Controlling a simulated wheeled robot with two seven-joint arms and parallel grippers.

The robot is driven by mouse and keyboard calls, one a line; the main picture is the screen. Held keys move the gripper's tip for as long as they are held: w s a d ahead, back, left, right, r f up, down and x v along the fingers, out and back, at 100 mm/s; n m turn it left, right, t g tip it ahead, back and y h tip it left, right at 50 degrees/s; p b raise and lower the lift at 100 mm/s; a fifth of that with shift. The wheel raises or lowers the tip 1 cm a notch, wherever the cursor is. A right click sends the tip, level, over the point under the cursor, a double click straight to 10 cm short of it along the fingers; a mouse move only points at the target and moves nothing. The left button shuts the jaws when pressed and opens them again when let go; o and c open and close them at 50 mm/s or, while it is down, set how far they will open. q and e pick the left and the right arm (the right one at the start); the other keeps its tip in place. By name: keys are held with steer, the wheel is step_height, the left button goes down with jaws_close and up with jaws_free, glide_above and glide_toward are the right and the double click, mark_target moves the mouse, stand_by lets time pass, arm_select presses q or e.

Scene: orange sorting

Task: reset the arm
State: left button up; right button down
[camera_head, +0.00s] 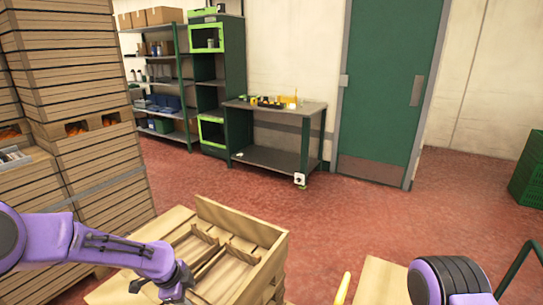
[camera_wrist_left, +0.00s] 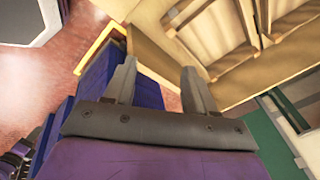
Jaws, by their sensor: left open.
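My left arm comes in from the left in the head view, and its gripper (camera_head: 178,284) hangs low beside a wooden crate (camera_head: 240,217). In the left wrist view the two grey fingers of my left gripper (camera_wrist_left: 158,78) stand apart with nothing between them. The wooden crate (camera_wrist_left: 160,52) lies beyond the fingertips there, and its visible slatted inside looks empty. Part of my right arm shows at the lower right of the head view; its gripper is out of view.
Tall stacks of wooden crates (camera_head: 85,155) stand at the left, with orange items showing in some gaps. A workbench (camera_head: 275,106), shelves (camera_head: 160,112) and a green door (camera_head: 388,85) are at the back. Green crates (camera_head: 528,170) stand at the right. The red floor between is clear.

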arm_select(q)
steer(key=s+d+f+n+t+b, duration=0.1)
steer(key=s+f+n+t+b, duration=0.1)
steer(key=s+f+n, duration=0.35)
steer(key=s+f+n+t+b, duration=0.2)
steer(key=f+n, duration=0.5)
steer(key=n, duration=0.4)
steer(key=s+a+f+n+g+y+b, duration=0.1)
steer(key=s+f, duration=0.3)
steer(key=s, duration=0.4)
steer(key=s+a+f+n+g+y+b, duration=0.1)
steer(key=s+a+f+n+y+b, duration=0.1)
steer(key=s, duration=0.7)
steer(key=s+a+f+n+g+y+b, duration=0.1)
steer(key=s+a+f+n+y+b, duration=0.1)
steer(key=s, duration=0.7)
steer(key=a+f+n+b, duration=0.1)
steer(key=a+f+n, duration=0.1)
steer(key=a+f, duration=0.1)
steer(key=shift+f, duration=0.9)
